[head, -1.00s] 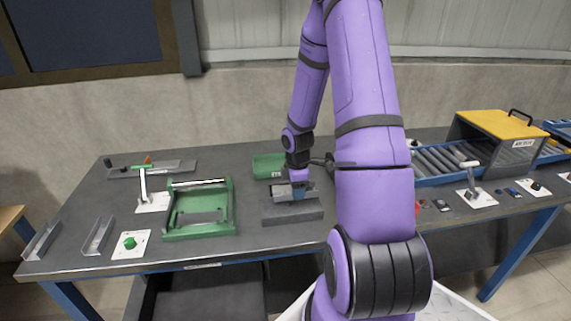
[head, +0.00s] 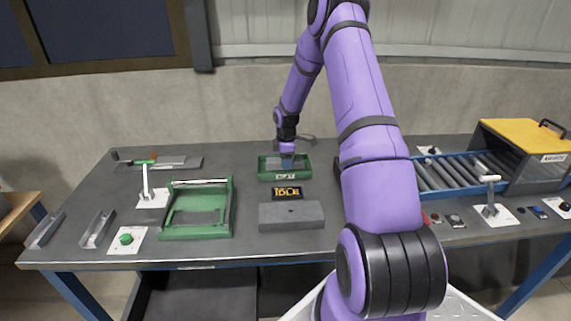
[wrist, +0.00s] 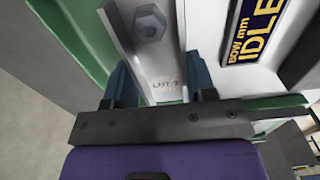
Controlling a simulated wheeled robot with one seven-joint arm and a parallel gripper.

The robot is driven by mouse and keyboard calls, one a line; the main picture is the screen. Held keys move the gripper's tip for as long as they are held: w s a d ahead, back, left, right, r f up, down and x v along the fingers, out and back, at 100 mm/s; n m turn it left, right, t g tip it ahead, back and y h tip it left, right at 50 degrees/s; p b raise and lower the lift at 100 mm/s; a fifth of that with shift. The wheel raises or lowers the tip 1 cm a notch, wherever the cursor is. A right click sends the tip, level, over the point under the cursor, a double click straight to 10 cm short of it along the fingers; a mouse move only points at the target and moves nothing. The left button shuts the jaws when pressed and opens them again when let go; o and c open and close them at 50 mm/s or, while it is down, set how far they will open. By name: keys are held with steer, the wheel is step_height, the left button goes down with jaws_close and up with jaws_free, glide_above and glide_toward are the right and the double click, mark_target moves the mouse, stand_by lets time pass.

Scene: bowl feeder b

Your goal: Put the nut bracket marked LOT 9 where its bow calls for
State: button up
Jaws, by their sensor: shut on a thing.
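My gripper (head: 287,160) is at the green tray (head: 265,175) behind the grey gauge block (head: 291,216) in the head view. In the wrist view my gripper (wrist: 158,76) is shut on the nut bracket (wrist: 165,62), a pale metal channel with a hex nut and the mark LOT 9. The bracket lies between the two blue fingers, with green walls close by. Whether it touches the tray floor I cannot tell. A display (head: 287,193) at the gauge block reads IDLE; it also shows in the wrist view (wrist: 254,30), marked BOW mm.
A green button (head: 126,239) and two metal channels (head: 97,230) lie further left. A roller conveyor (head: 455,172) with a yellow-topped cover (head: 525,140) is at right. The bench between fixture and tray is clear.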

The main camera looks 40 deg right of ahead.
steer(key=w+d, duration=0.2)
steer(key=shift+w+f, duration=0.15)
steer(key=shift+w, duration=0.2)
steer(key=shift+w+d+f, duration=0.1)
steer(key=shift+w+f, duration=0.05)
steer(key=shift+f, duration=1.6)
steer(key=shift+f, duration=0.15)
steer(key=o, duration=1)
steer(key=shift+o, duration=0.2)
